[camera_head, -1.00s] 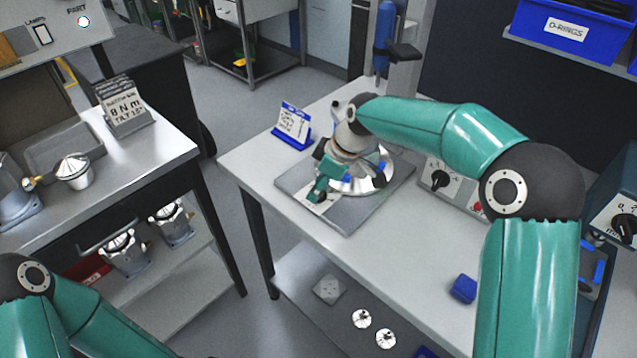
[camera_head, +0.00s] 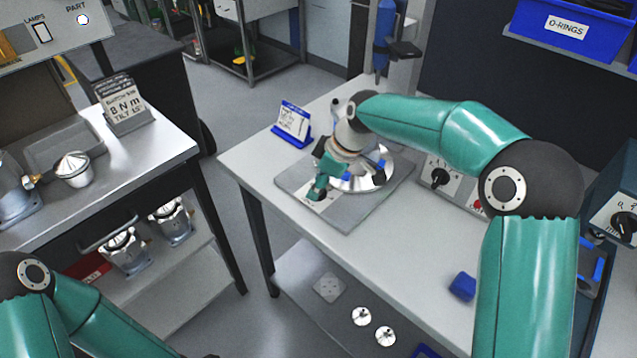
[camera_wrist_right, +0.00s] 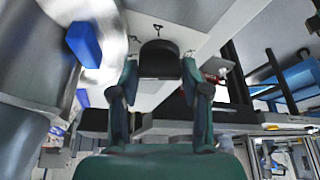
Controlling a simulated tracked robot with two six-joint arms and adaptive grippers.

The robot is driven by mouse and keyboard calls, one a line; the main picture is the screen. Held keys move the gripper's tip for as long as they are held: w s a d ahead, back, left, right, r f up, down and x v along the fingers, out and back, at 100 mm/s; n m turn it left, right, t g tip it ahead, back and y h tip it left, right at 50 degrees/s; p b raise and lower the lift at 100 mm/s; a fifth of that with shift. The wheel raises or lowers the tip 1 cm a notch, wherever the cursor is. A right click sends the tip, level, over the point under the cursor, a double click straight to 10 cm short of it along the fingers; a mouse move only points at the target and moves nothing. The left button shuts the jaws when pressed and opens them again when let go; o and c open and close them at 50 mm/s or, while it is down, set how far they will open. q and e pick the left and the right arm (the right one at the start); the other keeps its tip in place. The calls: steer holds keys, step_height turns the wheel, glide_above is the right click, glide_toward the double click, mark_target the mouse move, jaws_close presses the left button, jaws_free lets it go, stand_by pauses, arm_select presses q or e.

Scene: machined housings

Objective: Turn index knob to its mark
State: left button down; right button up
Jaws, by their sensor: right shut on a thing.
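The index knob (camera_wrist_right: 159,58) is a dark rounded piece between the fingers of my right gripper (camera_wrist_right: 160,78) in the right wrist view. My right gripper (camera_head: 321,182) is shut on it, low over the grey base plate (camera_head: 352,219) in the head view. There the gripper largely hides the knob, and I cannot make out its mark. A shiny round metal disc (camera_head: 379,178) with blue pieces sits on the plate, beside the gripper. My left arm enters at the lower left; its gripper is outside the picture.
A blue-framed card (camera_head: 293,123) stands behind the plate. A control box with a black dial (camera_head: 440,177) is to the right. A blue block (camera_head: 462,287) lies near the front edge. The left bench (camera_head: 165,150) carries metal parts and a sign. The table's middle right is clear.

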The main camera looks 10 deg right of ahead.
stand_by(0.4)
steer(key=o, duration=0.8)
steer(key=shift+o, duration=0.2)
steer(key=shift+r, duration=0.15)
steer(key=s+p+v, duration=0.1)
steer(key=p+v, duration=0.9)
steer(key=v, duration=0.9)
steer(key=shift+a, duration=0.15)
steer(key=shift+r, duration=0.1)
stand_by(0.5)
steer(key=v, duration=1.1)
steer(key=shift+s+r, duration=0.2)
steer(key=shift+r, duration=0.05)
